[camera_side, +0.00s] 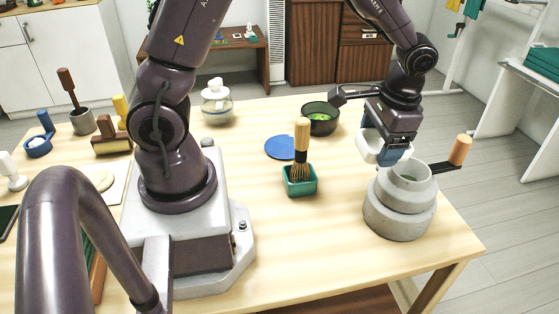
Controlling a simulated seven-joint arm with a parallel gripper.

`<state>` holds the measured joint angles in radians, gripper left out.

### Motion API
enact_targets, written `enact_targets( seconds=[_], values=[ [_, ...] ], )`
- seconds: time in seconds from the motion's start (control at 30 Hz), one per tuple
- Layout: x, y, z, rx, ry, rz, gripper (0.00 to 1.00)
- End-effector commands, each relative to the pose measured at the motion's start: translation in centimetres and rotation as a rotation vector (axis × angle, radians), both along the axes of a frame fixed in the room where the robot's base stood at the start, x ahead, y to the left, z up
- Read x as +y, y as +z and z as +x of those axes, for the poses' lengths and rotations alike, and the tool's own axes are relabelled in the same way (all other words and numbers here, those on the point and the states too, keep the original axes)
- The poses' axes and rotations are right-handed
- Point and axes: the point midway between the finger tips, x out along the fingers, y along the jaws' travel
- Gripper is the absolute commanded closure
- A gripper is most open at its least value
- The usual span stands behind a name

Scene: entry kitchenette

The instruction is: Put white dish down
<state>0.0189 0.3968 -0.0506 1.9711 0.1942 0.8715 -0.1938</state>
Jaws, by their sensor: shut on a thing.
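My gripper (388,150) is at the right of the table, pointing down, shut on the white dish (367,148). The gripper covers the middle of the dish, so only its white sides show on either side of the fingers. The dish is just behind and above the left part of the grey stone mill. From this one view I cannot tell whether it touches the mill or the table.
The grey stone mill (400,213) with its wooden handle (460,150) stands close in front. A dark bowl of green powder (320,122), a blue disc (281,147) and a whisk (301,150) in a green holder (300,188) lie left. Bare table surrounds them.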

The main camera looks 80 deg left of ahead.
Motion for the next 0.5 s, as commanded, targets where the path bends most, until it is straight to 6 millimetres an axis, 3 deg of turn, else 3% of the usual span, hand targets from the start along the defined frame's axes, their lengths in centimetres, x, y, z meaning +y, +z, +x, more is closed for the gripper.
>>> enact_targets(
  seconds=[0.17, 0.5],
  values=[
    [0.0, 0.7, 0.1, -0.003, 0.0, -0.001, 0.58],
    [0.3, 5.3, 0.0, -0.008, 0.017, -0.009, 0.58]
  ],
)
